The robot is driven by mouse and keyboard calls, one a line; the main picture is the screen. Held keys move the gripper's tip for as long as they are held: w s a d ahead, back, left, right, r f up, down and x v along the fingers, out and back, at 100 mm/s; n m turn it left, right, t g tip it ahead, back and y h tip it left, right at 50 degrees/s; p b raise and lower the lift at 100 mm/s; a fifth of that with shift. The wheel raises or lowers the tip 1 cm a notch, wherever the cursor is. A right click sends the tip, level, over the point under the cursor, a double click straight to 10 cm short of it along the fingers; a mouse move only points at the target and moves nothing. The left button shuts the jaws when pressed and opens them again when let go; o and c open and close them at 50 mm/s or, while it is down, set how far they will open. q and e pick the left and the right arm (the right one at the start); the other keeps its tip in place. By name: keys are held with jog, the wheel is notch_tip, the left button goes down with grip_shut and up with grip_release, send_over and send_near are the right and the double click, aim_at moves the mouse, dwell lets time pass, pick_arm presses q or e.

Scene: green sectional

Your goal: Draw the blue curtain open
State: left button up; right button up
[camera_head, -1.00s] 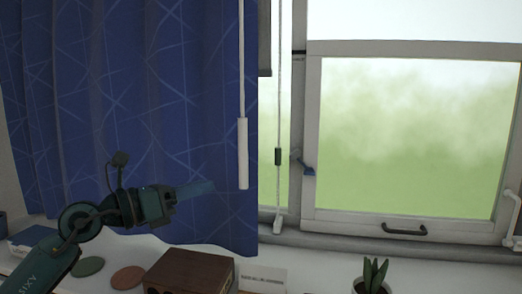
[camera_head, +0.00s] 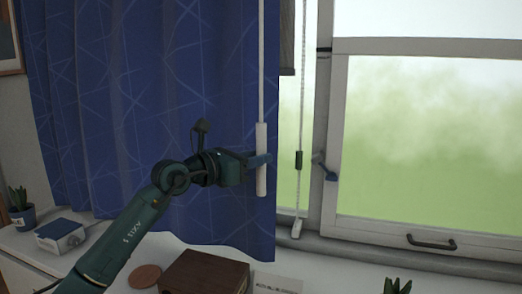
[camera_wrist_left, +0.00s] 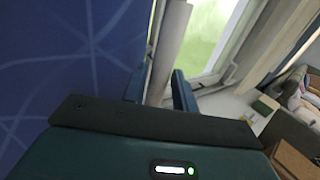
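The blue curtain (camera_head: 130,110) with pale crossing lines hangs over the left part of the window. A white wand (camera_head: 261,160) hangs on a thin rod in front of its right edge. My left gripper (camera_head: 259,161) is at the wand's lower half. In the left wrist view, the wand (camera_wrist_left: 169,45) passes between the two fingers of my left gripper (camera_wrist_left: 160,90), which stand apart with a small gap visible. The wand's lower end is hidden there by the gripper body. My right gripper is not in view.
A brown wooden box (camera_head: 205,273) and a round coaster (camera_head: 145,276) are on the white surface below. A potted plant (camera_head: 20,208) and a small white-and-blue box (camera_head: 60,236) are at left. A beaded cord (camera_head: 299,160) and window latch (camera_head: 325,168) are right of the wand.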

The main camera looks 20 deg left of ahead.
pick_arm(q)
jog(key=shift+x, duration=0.85)
jog(key=shift+c, duration=0.3)
grip_shut()
